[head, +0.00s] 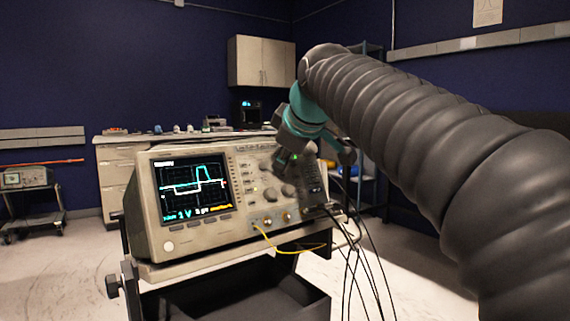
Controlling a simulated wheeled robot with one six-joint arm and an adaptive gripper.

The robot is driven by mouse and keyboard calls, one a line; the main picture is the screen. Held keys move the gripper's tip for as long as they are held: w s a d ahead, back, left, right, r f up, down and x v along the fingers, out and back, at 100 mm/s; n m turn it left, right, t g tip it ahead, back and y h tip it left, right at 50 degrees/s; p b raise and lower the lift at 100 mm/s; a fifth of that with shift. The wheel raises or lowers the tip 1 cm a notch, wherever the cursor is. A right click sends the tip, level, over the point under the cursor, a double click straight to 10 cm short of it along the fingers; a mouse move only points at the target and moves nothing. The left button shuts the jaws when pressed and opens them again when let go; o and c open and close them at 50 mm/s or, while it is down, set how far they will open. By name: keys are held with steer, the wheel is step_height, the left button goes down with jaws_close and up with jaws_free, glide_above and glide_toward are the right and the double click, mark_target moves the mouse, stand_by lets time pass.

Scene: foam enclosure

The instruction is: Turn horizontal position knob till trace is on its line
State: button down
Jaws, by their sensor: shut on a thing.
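The oscilloscope (150,215) stands on a cart, its front panel angled toward me. Its lit screen (182,205) shows a cyan trace (203,167) with a raised pulse right of centre and a white trace dipping lower beside it. I cannot tell which mark is the line. My gripper (284,163) is at the upper right of the panel, among the knobs. It is shut on a knob there, which the fingers mostly hide; its label is too small to read.
A yellow cable (290,251) and several black cables (362,262) hang from the front sockets. More knobs and buttons crowd the panel beside my gripper. A bench (113,180) with cabinets is behind.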

steer(key=n, duration=0.1)
steer(key=n+t+b, duration=0.1)
steer(key=n, duration=0.1)
steer(key=n+b, duration=0.1)
steer(key=shift+s+f+t, duration=0.15)
steer(key=shift+f+t, duration=0.1)
steer(key=shift+t, duration=0.15)
steer(key=shift+n+b, duration=0.3)
steer(key=shift+n, duration=0.1)
steer(key=c, duration=1.4)
jaws_free()
steer(key=shift+c, duration=0.2)
steer(key=shift+r, duration=0.1)
steer(key=v, duration=1.2)
steer(key=shift+a, duration=0.2)
